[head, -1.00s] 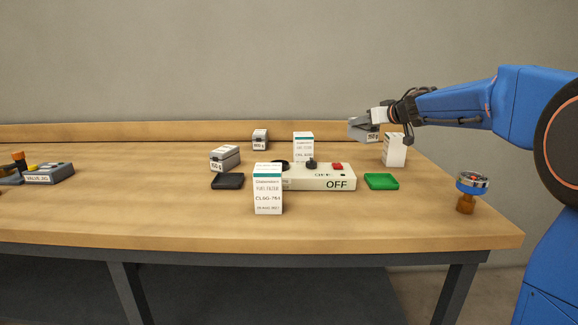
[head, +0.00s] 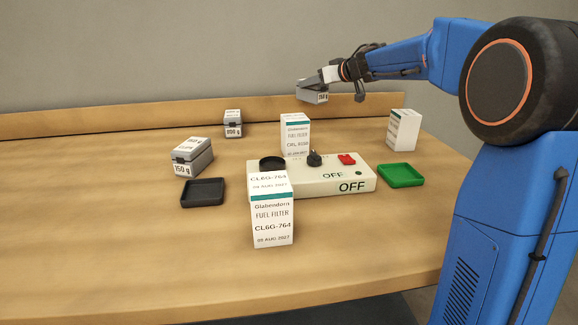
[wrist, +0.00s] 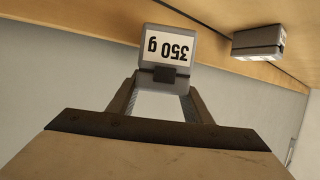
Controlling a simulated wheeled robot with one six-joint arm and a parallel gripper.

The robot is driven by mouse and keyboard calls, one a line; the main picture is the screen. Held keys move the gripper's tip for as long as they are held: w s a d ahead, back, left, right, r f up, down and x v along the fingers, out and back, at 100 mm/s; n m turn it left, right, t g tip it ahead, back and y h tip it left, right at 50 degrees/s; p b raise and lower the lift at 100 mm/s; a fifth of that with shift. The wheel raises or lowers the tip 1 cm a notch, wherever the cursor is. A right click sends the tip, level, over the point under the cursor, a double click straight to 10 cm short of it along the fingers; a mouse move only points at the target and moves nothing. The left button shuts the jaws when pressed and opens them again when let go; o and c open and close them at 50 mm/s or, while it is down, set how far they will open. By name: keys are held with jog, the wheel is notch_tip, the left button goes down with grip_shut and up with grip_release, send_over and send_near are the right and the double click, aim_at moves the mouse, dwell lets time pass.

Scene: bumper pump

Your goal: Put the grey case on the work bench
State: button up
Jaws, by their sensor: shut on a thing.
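My gripper (head: 324,79) is shut on a grey case (head: 312,94), held in the air above the back of the work bench (head: 130,265). In the wrist view the held case (wrist: 168,50) sits between the fingers, its white label reading 350 g upside down. Two other grey cases stand on the bench: one marked 150 g (head: 192,157) at the left, and one that seems marked 850 g (head: 233,124) farther back.
A cream switch box (head: 335,183) marked OFF has a black knob and red switch. White filter boxes stand in front (head: 271,215), behind (head: 296,134) and at right (head: 403,130). A black tray (head: 203,193) and green tray (head: 400,174) flank it. Bare bench lies left and front.

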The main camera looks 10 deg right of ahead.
jog(key=shift+a+n+g+y, duration=0.5)
jog(key=shift+n+y, duration=0.3)
jog(key=shift+y, duration=0.1)
jog(key=shift+s+a+n+g+y, duration=0.3)
jog(key=shift+n+g+y, duration=0.2)
jog(key=shift+n+y, duration=0.2)
jog(key=shift+f, duration=4.85)
jog(key=shift+f, duration=0.15)
jog(key=o, duration=1.5)
jog(key=shift+c, duration=0.2)
jog(key=shift+v, duration=3.85)
